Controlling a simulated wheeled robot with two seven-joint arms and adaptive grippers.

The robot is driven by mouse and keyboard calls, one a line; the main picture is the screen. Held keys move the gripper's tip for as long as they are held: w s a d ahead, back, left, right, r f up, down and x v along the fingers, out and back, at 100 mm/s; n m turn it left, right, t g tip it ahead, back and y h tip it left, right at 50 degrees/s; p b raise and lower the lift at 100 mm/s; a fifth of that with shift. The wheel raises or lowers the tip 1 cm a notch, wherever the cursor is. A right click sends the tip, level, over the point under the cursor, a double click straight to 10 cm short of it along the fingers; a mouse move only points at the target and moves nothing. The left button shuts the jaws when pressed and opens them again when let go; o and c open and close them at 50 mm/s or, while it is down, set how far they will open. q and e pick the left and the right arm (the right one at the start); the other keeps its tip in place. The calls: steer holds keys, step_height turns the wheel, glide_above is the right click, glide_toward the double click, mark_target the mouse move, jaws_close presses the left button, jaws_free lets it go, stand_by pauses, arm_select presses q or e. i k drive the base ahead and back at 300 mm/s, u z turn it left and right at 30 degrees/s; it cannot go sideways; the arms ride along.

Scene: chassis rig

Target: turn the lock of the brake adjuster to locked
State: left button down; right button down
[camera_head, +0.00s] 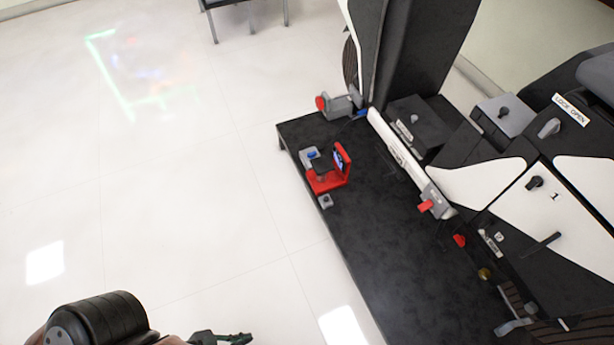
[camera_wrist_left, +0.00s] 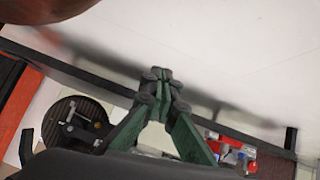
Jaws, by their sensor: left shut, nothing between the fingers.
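I cannot tell for certain which part is the brake adjuster. A label reading "LOCK OPEN" (camera_head: 571,109) sits on the rig at the upper right, beside a grey lever knob (camera_head: 549,128). A black knob (camera_head: 503,112) is on a grey box left of it, and another black knob (camera_head: 535,183) is on the white panel near the number 1. My left gripper (camera_head: 236,339) is at the bottom edge, over the floor and far from these knobs. In the left wrist view its green fingers (camera_wrist_left: 157,76) are together and empty. My right gripper is not in view.
The black platform (camera_head: 365,245) carries a red stand with a small screen (camera_head: 341,160), which I cannot match surely to the wrist view. A grey unit with a red knob (camera_head: 322,103) stands at its back corner. The pale floor (camera_head: 190,190) at left is clear.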

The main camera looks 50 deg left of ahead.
mark_target(460, 240)
steer(key=z, duration=0.05)
steer(key=k, duration=0.6)
steer(key=z, duration=0.25)
steer(key=i, duration=1.1)
steer(key=z, duration=0.65)
